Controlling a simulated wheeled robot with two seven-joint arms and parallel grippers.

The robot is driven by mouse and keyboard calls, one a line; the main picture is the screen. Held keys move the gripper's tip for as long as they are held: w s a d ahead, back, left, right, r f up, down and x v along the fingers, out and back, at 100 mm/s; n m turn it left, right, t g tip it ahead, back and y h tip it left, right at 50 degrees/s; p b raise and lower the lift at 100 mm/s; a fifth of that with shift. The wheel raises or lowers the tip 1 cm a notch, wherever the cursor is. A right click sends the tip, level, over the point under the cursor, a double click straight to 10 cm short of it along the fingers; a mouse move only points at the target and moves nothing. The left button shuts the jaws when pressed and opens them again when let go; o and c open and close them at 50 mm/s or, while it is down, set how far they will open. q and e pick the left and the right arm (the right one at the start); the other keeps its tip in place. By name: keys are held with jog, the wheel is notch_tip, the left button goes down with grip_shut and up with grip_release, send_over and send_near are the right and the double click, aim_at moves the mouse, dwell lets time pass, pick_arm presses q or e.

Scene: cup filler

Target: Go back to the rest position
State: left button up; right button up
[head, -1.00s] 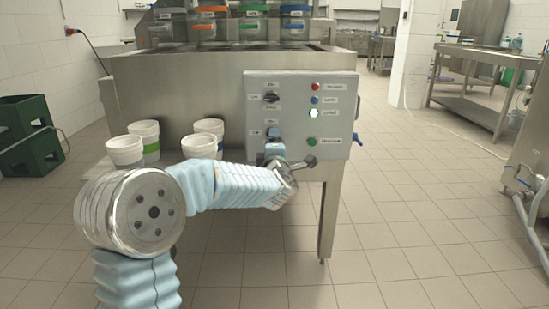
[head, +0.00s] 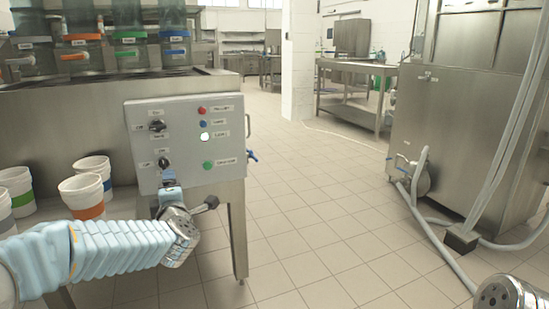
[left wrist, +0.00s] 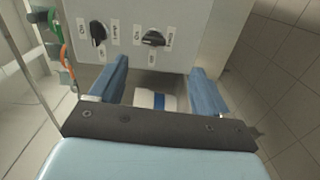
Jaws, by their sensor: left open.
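My left arm comes in from the left in the head view. My left gripper (head: 170,188) is just in front of the lower edge of the grey control panel (head: 188,133), below its lower knob (head: 164,162). In the left wrist view the two blue fingers of my left gripper (left wrist: 162,85) are wide apart with nothing held between them. The panel (left wrist: 165,15) with two black knobs (left wrist: 153,38) shows just beyond them. A white thing with a blue band (left wrist: 156,100) appears between the fingers, farther off. My right gripper is out of view.
White cups with coloured bands, one orange (head: 83,195), stand on the left below the machine. Coloured dispensers (head: 125,35) are above. A steel cabinet (head: 455,130) with hoses stands on the right. The tiled floor (head: 310,220) between is clear.

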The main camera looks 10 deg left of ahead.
pick_arm(q)
jog(key=w+d+f+m+g+h+p, duration=0.1)
jog(key=d+f+m+h+p, duration=0.2)
jog(key=f, duration=0.4)
jog(key=w+d+f+m+g+h, duration=0.1)
jog(key=d+f+m+h, duration=0.1)
jog(key=d+f+m, duration=0.4)
jog(key=s+d+f+m+g+h+p, duration=0.2)
jog(key=s+f, duration=0.5)
jog(key=f, duration=0.4)
jog(key=s+d+f+m+g+h+p, duration=0.3)
jog(key=s+d+f+m+g+h, duration=0.1)
jog(key=f, duration=0.8)
jog(key=s+d+m+g, duration=0.1)
jog(key=s+d+m, duration=0.1)
jog(key=s+d, duration=0.1)
jog(key=shift+s+d, duration=0.2)
jog(key=shift+s, duration=0.4)
jog(key=s+d+f+m+g, duration=0.1)
jog(key=s, duration=0.4)
jog(key=s+d+f+m+g+h+p, duration=0.1)
jog(key=s+d+f+m+g, duration=0.1)
jog(key=s, duration=0.3)
jog(key=s+d+f+m+g+h, duration=0.1)
jog(key=s+d+f+g, duration=0.1)
jog(key=s, duration=0.3)
jog(key=shift+d+f+m+p, duration=0.1)
jog(key=shift+d+m+p, duration=0.1)
jog(key=shift+m+p, duration=0.2)
jog(key=shift+c, duration=0.2)
